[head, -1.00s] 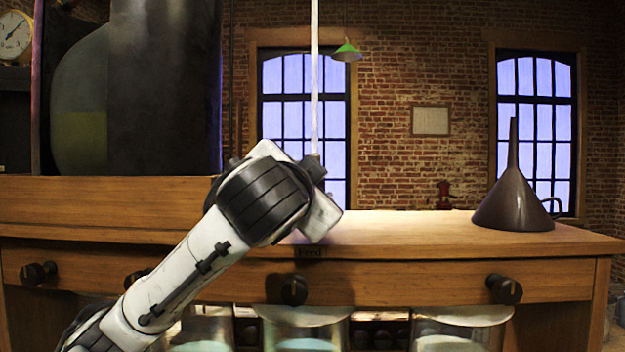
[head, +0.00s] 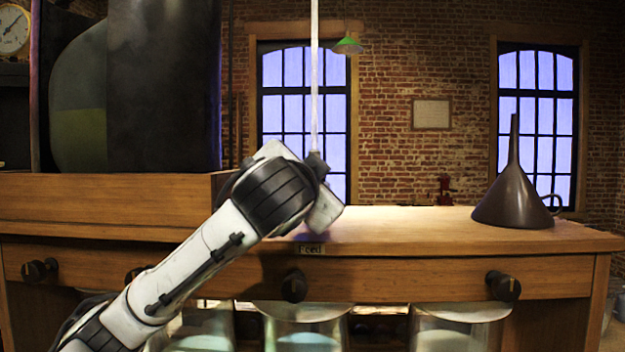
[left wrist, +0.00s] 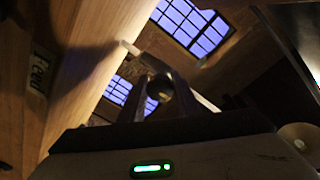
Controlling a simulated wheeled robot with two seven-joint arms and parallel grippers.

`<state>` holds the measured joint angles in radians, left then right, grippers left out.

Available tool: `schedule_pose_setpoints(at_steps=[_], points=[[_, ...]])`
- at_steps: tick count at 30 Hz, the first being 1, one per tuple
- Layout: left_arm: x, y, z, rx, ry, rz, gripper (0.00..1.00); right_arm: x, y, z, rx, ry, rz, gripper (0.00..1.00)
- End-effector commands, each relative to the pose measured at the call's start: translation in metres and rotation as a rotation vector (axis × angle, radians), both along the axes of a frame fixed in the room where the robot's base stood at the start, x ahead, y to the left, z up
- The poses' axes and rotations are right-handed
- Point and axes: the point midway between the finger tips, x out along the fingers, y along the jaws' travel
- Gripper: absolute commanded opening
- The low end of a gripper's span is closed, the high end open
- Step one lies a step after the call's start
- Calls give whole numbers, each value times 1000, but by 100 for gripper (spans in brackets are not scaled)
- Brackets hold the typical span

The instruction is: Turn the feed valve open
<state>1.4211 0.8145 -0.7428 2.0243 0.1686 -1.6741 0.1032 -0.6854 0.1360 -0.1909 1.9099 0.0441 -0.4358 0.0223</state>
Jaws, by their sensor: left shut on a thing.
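The small Feed label (head: 311,249) is on the front edge of the wooden bench, and it shows sideways in the left wrist view (left wrist: 41,70). My left wrist hangs over the bench edge just above the label and hides most of the gripper in the head view. In the left wrist view my left gripper (left wrist: 160,95) is shut on a dark round knob (left wrist: 161,87), apparently the feed valve's handle. A pale rod shows behind the fingers. How far the valve is turned cannot be told. My right gripper is not in view.
A dark funnel (head: 513,190) stands on the right of the bench top (head: 420,230). Black knobs (head: 504,286) line the bench front, with glass jars (head: 305,325) below. A thin pale vertical tube (head: 315,80) rises behind my wrist. The bench top between wrist and funnel is clear.

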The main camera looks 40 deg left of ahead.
Motion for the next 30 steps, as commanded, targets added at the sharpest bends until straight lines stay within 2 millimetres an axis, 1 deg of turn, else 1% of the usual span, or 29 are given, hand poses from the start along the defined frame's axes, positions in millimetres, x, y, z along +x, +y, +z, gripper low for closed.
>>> schedule_pose_setpoints(at_steps=[5,11,21,30], points=[[0,-1,-3,-39,-22,-3,7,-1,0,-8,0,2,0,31],[1,-2,-5,-143,-84,-6,7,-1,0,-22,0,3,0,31],[1,-2,-6,-410,-245,-5,7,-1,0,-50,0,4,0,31],[1,-3,-5,-654,-394,-5,7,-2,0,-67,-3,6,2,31]])
